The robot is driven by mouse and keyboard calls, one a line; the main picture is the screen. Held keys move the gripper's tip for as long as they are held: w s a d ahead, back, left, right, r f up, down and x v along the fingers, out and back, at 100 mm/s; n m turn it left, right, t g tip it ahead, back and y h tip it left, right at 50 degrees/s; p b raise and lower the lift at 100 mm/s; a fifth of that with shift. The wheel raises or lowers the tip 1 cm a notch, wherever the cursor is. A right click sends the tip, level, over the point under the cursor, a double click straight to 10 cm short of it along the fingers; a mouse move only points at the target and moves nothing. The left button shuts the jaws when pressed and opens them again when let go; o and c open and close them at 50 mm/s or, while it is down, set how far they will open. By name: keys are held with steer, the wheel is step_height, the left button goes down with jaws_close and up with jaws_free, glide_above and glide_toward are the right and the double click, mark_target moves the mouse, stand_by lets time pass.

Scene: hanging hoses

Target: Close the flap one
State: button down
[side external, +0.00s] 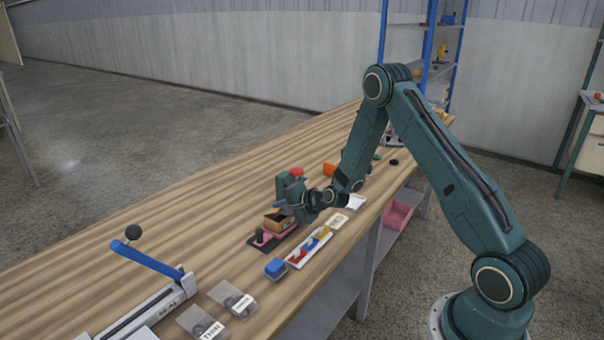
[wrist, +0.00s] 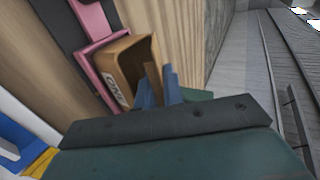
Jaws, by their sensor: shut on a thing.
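A small tan box (wrist: 128,75) marked "ONE" stands with its open top facing the wrist camera. Its brown flap (wrist: 153,78) stands up at the box's right side, between the blue fingertips of my gripper (wrist: 160,88). My gripper is shut on this flap. In the side view the box (side external: 277,222) sits low on the wooden bench, with my gripper (side external: 284,204) at its upper edge. The grip itself is too small to make out there, and the wrist body hides part of the box.
A white tray (side external: 296,262) of coloured pieces and a blue block (side external: 275,267) lie nearby. A blue-handled lever (side external: 150,258) stands front left.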

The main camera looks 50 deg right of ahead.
steer(key=shift+s+f+t, duration=0.15)
steer(key=shift+f+t, duration=0.05)
steer(key=shift+t, duration=0.5)
steer(key=c, duration=1.6)
jaws_free()
steer(key=shift+c, duration=0.2)
steer(key=shift+g, duration=0.3)
